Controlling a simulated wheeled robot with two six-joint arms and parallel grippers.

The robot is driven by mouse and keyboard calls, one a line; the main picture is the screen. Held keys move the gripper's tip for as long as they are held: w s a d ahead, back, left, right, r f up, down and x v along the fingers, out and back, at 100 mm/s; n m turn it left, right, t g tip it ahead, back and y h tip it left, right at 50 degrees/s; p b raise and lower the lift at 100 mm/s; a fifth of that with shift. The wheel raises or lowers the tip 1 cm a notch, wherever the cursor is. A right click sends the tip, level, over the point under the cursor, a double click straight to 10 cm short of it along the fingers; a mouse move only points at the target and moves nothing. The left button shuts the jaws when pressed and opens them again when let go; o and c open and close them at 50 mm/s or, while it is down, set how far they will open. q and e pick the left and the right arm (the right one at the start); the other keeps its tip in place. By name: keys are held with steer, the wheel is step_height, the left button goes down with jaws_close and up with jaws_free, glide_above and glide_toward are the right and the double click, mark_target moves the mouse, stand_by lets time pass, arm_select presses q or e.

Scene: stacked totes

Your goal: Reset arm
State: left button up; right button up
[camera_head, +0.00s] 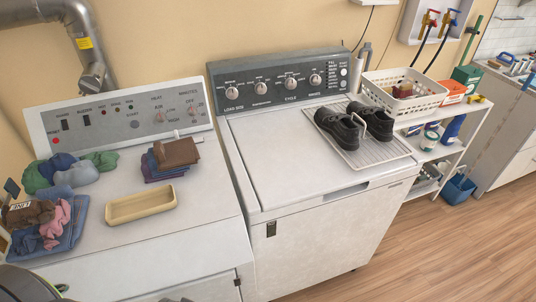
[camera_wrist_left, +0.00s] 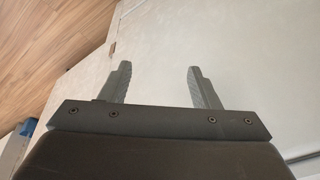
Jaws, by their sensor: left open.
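My left gripper (camera_wrist_left: 156,70) shows in the left wrist view with its two grey fingers spread wide apart. Nothing is between the fingers. They are in front of a pale, plain surface (camera_wrist_left: 255,60), which looks like part of an appliance; the distance to it is unclear. Neither gripper can be made out in the head view, and my right gripper is in no view.
A dryer (camera_head: 185,225) at left bears a beige tray (camera_head: 140,205), folded cloths (camera_head: 172,158) and a blue basket (camera_head: 75,228) of clothes. A washer (camera_head: 290,160) bears black shoes (camera_head: 340,128) on a wire rack (camera_head: 392,152). Wood floor (camera_head: 440,245) is clear at right.

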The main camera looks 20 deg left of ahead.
arm_select(q)
steer(key=s+f+b, duration=0.1)
steer(key=s+f, duration=0.7)
steer(key=f, duration=0.4)
steer(key=s+d+f+g+b, duration=0.1)
steer(key=s+f+b, duration=0.1)
steer(key=s+f, duration=0.6)
step_height(320, 180, down, 5)
steer(key=shift+s+d+r+g+h+b, duration=0.1)
steer(key=shift+s+d+g+h+b, duration=0.05)
steer(key=shift+s+g+h+b, duration=0.15)
